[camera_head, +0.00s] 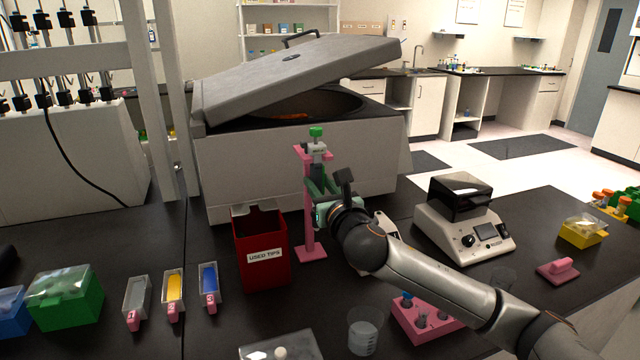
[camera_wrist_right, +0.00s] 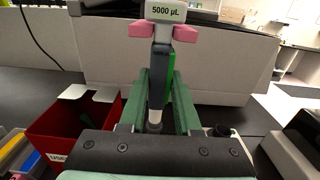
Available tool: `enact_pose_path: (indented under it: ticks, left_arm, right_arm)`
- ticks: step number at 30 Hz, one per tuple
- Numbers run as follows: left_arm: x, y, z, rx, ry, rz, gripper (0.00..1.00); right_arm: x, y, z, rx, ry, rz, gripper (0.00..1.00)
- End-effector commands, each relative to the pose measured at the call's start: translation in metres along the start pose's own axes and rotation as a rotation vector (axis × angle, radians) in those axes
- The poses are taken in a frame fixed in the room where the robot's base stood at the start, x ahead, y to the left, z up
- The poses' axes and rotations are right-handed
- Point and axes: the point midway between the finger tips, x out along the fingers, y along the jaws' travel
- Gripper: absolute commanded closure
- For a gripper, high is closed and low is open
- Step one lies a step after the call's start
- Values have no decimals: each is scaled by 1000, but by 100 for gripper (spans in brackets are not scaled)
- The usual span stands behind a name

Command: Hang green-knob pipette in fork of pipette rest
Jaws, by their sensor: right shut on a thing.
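The green-knob pipette (camera_head: 316,132) stands upright at the pink pipette rest (camera_head: 308,215). In the right wrist view the pipette (camera_wrist_right: 160,62) shows a grey and green body and a "5000 µL" label. Two pink prongs of the rest's fork (camera_wrist_right: 141,29) lie on either side of its neck, just below the label. Whether its weight hangs on the fork, I cannot tell. My right gripper (camera_head: 318,180) is shut on the pipette's body below the fork; its green fingers (camera_wrist_right: 163,85) flank it. My left gripper is not in view.
A red used-tips bin (camera_head: 261,254) stands just left of the rest. A large centrifuge (camera_head: 250,165) with a raised lid is behind. A balance-like device (camera_head: 465,235) stands right. A pink rack (camera_head: 425,318) and a beaker (camera_head: 363,332) are in front.

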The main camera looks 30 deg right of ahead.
Motion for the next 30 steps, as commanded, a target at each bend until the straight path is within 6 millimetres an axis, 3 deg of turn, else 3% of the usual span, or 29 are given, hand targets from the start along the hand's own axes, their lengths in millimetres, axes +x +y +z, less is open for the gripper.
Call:
enact_pose_path:
  ticks: [30]
  left_arm:
    - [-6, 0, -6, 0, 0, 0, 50]
  right_arm:
    - [5, 0, -6, -1, 3, 1, 86]
